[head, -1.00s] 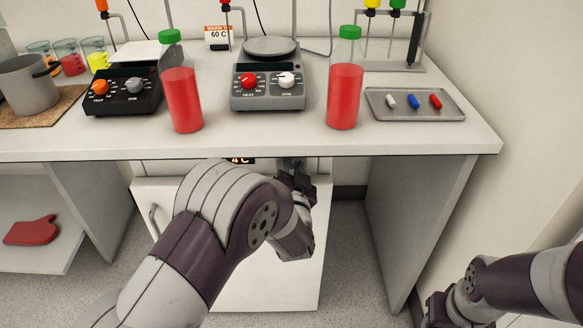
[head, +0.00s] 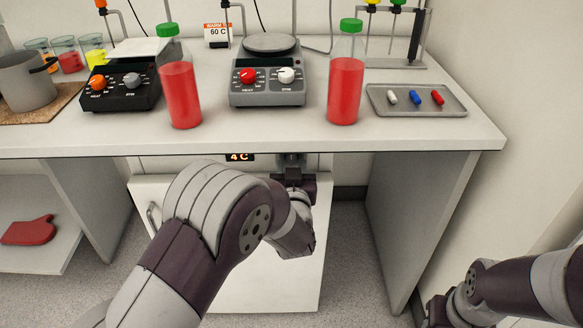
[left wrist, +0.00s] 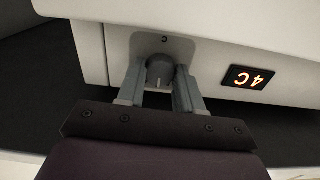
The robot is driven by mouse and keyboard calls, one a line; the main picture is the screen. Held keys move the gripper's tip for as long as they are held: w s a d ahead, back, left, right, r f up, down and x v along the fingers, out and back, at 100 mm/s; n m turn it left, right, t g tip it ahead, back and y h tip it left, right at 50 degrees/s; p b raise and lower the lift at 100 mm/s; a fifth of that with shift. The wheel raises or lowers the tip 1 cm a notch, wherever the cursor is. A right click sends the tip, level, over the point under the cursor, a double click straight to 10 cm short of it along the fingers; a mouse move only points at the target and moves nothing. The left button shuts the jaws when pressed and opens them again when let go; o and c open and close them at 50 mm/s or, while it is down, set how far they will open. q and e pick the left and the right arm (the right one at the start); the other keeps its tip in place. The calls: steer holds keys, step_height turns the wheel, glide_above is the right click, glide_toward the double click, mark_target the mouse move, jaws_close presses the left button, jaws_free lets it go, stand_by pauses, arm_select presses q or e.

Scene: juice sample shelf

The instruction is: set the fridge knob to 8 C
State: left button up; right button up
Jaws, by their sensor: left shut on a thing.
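The fridge (head: 265,285) stands under the bench. The grey fridge knob (left wrist: 160,72) has a pale pointer line and sits on a light grey plate below a small mark. My left gripper (left wrist: 160,82) has one finger on each side of the knob and is shut on it. In the head view the left gripper (head: 291,163) is at the fridge's top front, right of the display, and the knob is mostly hidden there. My right gripper's fingers are not visible.
The bench edge (head: 250,145) overhangs just above my left gripper. Two red juice bottles (head: 181,95) (head: 345,90), a grey hotplate (head: 268,92) and a tray (head: 415,109) stand on the bench. A bench leg panel (head: 420,220) is to the right of the fridge.

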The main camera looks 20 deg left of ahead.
arm_select(q)
steer(key=n+b, duration=0.2)
steer(key=n, duration=0.3)
steer(key=shift+f, duration=0.1)
steer(key=shift+n+b, duration=0.3)
stand_by(0.4)
steer(key=o, duration=1)
steer(key=shift+o, duration=0.2)
steer(key=p+v, duration=0.2)
steer(key=v, duration=1)
steer(key=shift+s+p, duration=0.3)
steer(key=shift+s, duration=0.1)
steer(key=shift+d, duration=0.15)
